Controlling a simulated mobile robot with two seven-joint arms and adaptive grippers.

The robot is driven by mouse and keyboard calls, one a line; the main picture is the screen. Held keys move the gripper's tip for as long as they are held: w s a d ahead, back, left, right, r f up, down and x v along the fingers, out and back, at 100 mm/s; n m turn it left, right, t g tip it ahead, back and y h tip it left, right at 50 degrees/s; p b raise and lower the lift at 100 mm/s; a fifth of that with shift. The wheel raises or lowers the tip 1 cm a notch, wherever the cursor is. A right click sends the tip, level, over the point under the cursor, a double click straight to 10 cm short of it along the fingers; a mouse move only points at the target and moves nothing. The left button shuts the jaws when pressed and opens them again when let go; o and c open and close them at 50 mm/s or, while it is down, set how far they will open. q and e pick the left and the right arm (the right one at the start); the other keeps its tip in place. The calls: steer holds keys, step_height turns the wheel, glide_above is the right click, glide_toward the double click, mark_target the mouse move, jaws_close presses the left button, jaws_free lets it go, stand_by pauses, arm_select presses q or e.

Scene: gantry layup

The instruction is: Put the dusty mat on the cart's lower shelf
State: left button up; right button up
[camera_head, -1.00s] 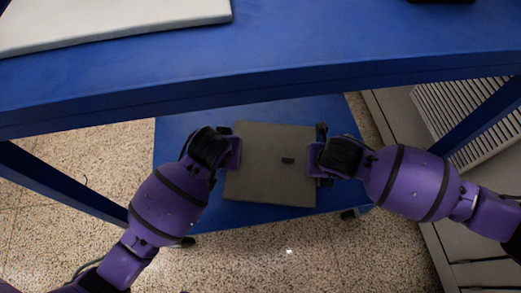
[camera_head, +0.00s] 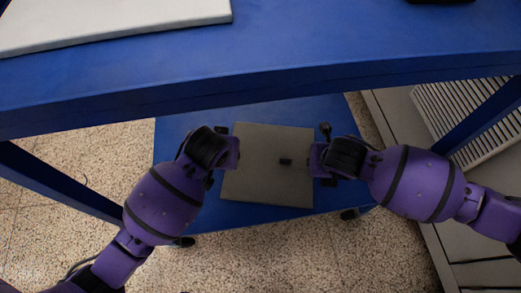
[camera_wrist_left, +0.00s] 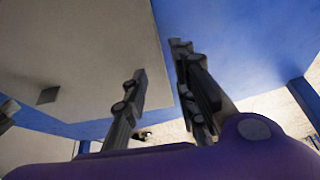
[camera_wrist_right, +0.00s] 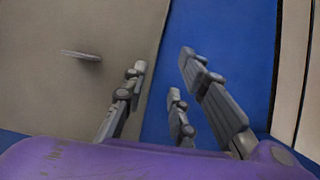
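The mat (camera_head: 265,185) is a flat grey-brown square with a small dark block or mark near its middle. It appears to lie on the cart's blue lower shelf (camera_head: 180,130). My left gripper (camera_head: 233,153) is at the mat's left edge. In the left wrist view its fingers (camera_wrist_left: 160,62) are spread, one over the mat (camera_wrist_left: 80,50) and the others beyond its edge. My right gripper (camera_head: 319,160) is at the right edge. In the right wrist view its fingers (camera_wrist_right: 160,75) are also spread across the mat's edge (camera_wrist_right: 60,100). Neither appears to pinch it.
The blue upper surface (camera_head: 300,50) overhangs the far part of the shelf. A white panel (camera_head: 120,20) lies on it at the left. Blue legs (camera_head: 60,182) stand at both sides. A grey louvred unit (camera_head: 465,115) is at the right. Speckled floor (camera_head: 290,255) is open in front.

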arm_select(q)
steer(key=v, duration=1.2)
arm_select(e)
steer(key=v, duration=1.2)
arm_select(q)
steer(key=shift+f, duration=0.1)
arm_select(e)
steer(key=shift+s, duration=0.1)
stand_by(0.5)
